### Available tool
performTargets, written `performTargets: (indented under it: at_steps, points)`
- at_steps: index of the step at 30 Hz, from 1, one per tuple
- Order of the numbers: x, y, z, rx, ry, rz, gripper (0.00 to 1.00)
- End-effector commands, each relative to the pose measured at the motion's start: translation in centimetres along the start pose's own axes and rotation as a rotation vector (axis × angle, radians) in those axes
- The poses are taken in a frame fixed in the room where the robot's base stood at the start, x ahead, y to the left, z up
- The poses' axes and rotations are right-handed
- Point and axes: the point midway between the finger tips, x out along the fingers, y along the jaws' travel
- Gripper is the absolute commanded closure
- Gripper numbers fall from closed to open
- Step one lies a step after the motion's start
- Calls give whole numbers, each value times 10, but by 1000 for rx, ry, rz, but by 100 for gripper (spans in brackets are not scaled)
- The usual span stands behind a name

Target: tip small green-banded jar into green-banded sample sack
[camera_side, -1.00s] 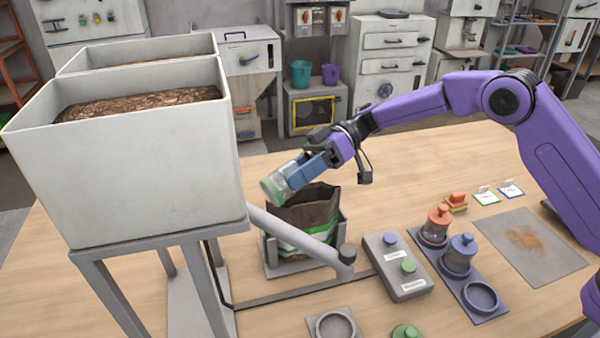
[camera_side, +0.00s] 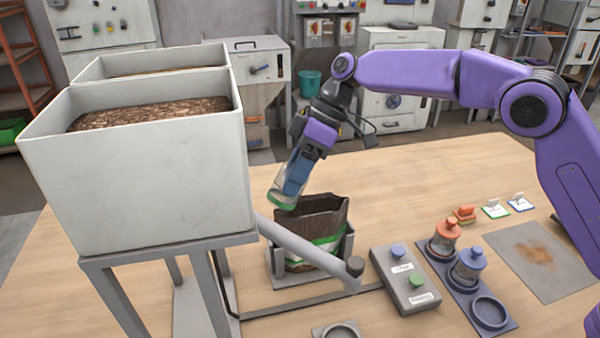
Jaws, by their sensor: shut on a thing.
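The small green-banded jar (camera_side: 283,194) is clear, with its green band at the lower left end. My gripper (camera_side: 296,176) is shut on it and holds it steeply tilted, green end down. The sample sack (camera_side: 322,220) is brown inside, with a green and white band partly hidden behind a grey pipe. It stands upright and open in a grey holder (camera_side: 347,244). The jar's lower end is in the air near the sack's upper left rim. I cannot tell whether it is over the opening, or whether anything is pouring.
A large hopper (camera_side: 150,165) of brown material stands at left; its pipe (camera_side: 305,243) crosses in front of the sack. A button box (camera_side: 405,280) and a blue tray (camera_side: 470,290) with orange-lidded and blue-lidded jars are at right. The table behind the sack is clear.

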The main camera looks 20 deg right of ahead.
Motion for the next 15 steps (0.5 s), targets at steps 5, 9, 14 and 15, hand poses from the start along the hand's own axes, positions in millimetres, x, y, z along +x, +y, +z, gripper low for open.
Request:
performTargets:
  at_steps: [5,9,14,15]
  points:
    - [8,-6,-10,-5,-126,80,80]
    - [14,-10,-16,-4,-207,129,80]
    - [19,-13,-21,-3,-278,174,80]
    - [20,-13,-22,-3,-288,179,80]
